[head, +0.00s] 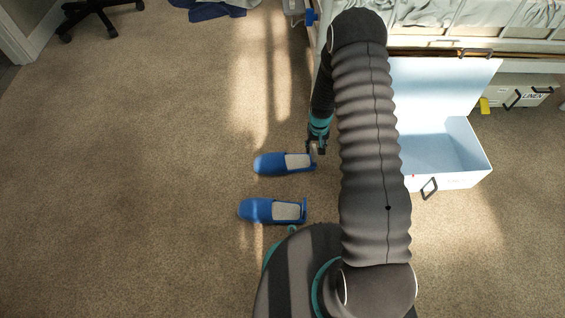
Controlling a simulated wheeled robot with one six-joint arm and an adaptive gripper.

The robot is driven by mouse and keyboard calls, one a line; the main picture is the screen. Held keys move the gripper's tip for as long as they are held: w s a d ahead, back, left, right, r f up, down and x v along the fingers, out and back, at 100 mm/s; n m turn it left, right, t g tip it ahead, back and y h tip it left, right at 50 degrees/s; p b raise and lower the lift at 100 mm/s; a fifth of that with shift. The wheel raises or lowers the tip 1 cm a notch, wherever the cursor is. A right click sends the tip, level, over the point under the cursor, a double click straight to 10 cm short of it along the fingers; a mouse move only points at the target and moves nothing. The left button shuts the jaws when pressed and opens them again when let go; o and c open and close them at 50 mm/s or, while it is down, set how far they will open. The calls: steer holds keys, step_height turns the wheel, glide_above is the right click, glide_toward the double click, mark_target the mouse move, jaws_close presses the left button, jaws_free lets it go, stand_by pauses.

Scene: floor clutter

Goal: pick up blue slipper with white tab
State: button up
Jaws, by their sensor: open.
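Two blue slippers with pale insoles lie on the carpet, toes to the left. The upper blue slipper (270,164) has its heel end right beside my gripper (316,149). The lower blue slipper (257,210) lies near my base, with an upright blue tab at its heel. A pale tab seems to stand at the upper slipper's heel, partly hidden by my gripper. My gripper points down at that heel and is open. I cannot tell whether the fingers touch the slipper or straddle the tab.
An open white box (456,180) with a raised lid stands right of my arm. A bed frame (480,42) is at the top right, with a labelled bin (530,94) under it. Dark blue cloth (212,12) and a chair base (92,12) are at the top. The carpet at left is clear.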

step_height(320, 180, down, 3)
steer(key=shift+r, duration=0.1)
jaws_close()
stand_by(0.4)
